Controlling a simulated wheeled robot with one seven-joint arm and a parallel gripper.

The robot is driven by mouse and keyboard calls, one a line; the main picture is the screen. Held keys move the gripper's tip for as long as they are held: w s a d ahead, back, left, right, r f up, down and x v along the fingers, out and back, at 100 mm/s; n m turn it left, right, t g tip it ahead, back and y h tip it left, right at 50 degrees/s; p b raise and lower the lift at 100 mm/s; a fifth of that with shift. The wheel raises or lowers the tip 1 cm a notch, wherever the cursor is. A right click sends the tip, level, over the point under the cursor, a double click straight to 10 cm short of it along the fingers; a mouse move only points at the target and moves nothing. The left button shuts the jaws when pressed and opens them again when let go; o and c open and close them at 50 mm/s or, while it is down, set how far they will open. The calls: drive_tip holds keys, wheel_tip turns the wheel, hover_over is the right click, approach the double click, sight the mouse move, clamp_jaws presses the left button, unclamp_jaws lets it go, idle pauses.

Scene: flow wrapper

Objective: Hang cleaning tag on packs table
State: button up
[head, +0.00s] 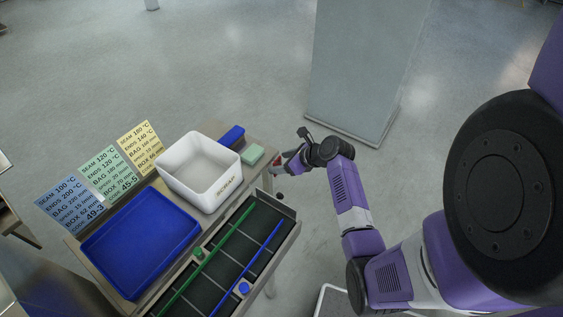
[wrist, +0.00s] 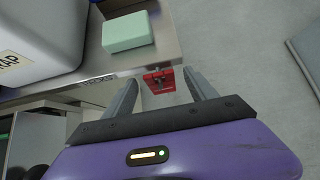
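The packs table (wrist: 165,52) has a metal edge with a label that seems to read PACKS. A small red piece (wrist: 158,80) with a grey peg-like part at its middle is at the table's corner edge. It looks like the tag at a hook, but I cannot tell how it is held. My gripper (wrist: 160,83) is open, its two grey fingers apart on either side of the red piece, with gaps showing. In the head view my gripper (head: 283,167) is beside the table's right corner, and a bit of red shows there.
On the table are a white bin (head: 212,204), a green block (head: 253,154), a blue block (head: 231,136), a blue tray (head: 140,245) and several setting cards (head: 141,147). A divided dark rack (head: 240,262) is at the near side.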

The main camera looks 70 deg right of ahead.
drive_tip(key=v, duration=0.7)
drive_tip(key=shift+s+r, duration=0.25)
drive_tip(key=shift+s, duration=0.05)
